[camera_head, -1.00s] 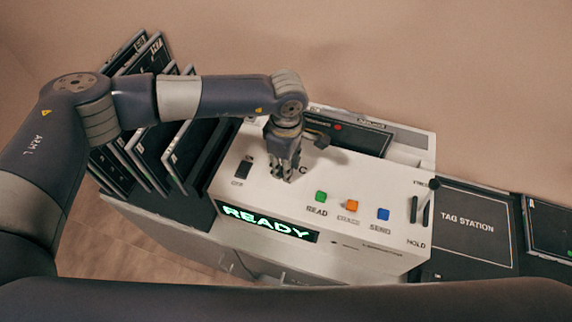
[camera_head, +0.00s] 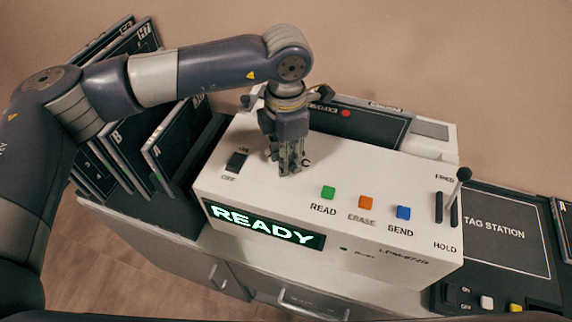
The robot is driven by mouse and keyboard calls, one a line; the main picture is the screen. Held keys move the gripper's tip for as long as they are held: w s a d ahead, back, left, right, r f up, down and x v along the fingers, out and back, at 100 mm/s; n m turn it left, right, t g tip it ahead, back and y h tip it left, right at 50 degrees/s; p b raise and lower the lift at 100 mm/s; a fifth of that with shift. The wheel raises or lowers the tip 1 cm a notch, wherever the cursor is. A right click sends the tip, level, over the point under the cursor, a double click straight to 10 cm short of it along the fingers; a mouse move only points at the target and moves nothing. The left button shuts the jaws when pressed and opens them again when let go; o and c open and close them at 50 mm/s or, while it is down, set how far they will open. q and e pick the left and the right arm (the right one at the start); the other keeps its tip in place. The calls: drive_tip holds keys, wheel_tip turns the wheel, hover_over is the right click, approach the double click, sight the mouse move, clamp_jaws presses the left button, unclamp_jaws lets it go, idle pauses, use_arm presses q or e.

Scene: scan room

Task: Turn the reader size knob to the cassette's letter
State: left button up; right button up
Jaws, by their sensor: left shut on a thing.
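The white reader (camera_head: 270,195) stands in the middle of the head view, and its green display (camera_head: 262,226) reads READY. My left gripper (camera_head: 288,168) points down onto the reader's top, between the on/off switch and the green button. It is shut on the size knob, which its fingers hide almost wholly. A letter C shows just right of the fingers; other letters and the knob's pointer are hidden. A dark cassette (camera_head: 358,126) with a red dot lies in the slot at the reader's back, partly behind my left gripper; its letter cannot be read. My right gripper is not in view.
Green READ (camera_head: 328,192), orange ERASE (camera_head: 365,202) and blue SEND (camera_head: 403,212) buttons lie right of the knob. A lever (camera_head: 458,188) stands at FREE/HOLD. The on/off switch (camera_head: 236,161) is left. Dark cassettes (camera_head: 172,146) lean in a rack at left; the tag station (camera_head: 495,230) is right.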

use_arm(q)
drive_tip(key=shift+n+b, duration=1.05)
drive_tip(key=shift+n, duration=0.05)
drive_tip(key=o, duration=1.1)
drive_tip(key=shift+r, duration=0.15)
wheel_tip(320, 180, up, 12)
drive_tip(key=shift+f, duration=0.1)
